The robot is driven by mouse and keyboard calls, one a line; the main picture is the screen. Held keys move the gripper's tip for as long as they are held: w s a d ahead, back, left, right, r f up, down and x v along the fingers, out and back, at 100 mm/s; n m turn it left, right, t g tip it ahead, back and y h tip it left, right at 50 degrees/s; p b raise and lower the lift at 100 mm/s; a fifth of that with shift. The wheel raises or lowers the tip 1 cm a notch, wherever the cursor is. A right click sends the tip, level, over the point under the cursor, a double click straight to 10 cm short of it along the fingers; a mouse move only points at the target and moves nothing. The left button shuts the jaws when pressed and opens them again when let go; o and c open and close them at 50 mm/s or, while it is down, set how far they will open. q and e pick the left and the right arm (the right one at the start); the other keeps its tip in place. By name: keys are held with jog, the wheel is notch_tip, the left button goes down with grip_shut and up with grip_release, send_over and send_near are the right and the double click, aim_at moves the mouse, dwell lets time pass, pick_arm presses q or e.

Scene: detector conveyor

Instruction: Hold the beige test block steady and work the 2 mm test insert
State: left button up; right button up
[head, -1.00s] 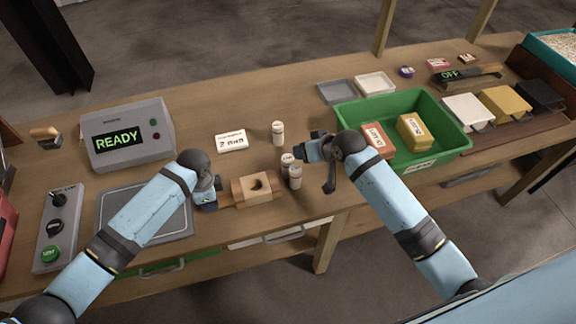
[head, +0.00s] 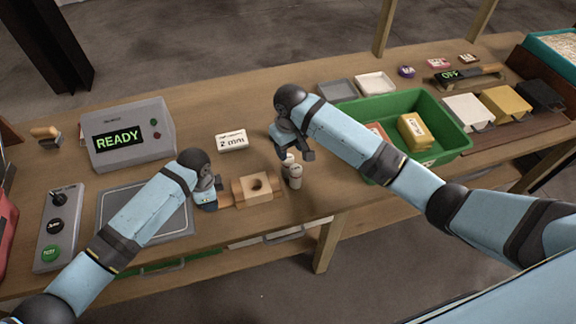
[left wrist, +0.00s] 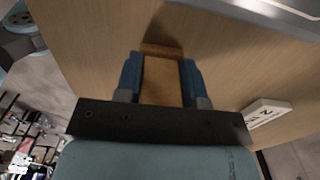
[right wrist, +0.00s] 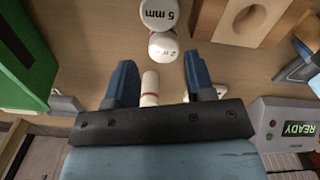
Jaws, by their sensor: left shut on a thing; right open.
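The beige test block (head: 250,188) lies on the bench with an empty round hole; it also shows in the right wrist view (right wrist: 228,32). My left gripper (head: 212,198) is shut on its narrow end, seen between the fingers in the left wrist view (left wrist: 162,82). My right gripper (right wrist: 155,80) is open and empty over an upright white insert with a red band (right wrist: 150,86); its size label cannot be read, and the arm hides it in the head view. Two more white inserts stand near the block, one marked 5 mm (right wrist: 160,13), the other unreadable (right wrist: 163,45).
A white 2 mm card (head: 231,140) lies behind the block. The detector box (head: 128,135) reads READY at the left, with a grey plate and a control panel (head: 55,228) in front. A green bin (head: 440,150) with packs stands at the right, partly behind my right arm.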

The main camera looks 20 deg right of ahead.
aim_at(289, 159)
jog(key=shift+a+f, duration=0.15)
jog(key=shift+f, duration=3.25)
jog(key=c, duration=0.8)
notch_tip(289, 159, up, 18)
jog(key=s+a+f, duration=0.3)
jog(key=a+f, duration=0.4)
jog(key=a, duration=0.3)
jog(key=shift+s+a+f, duration=0.1)
jog(key=shift+a+f, duration=0.05)
jog(key=shift+f, duration=2.4)
jog(key=shift+s+a+f, duration=0.1)
jog(key=shift+f, duration=2.45)
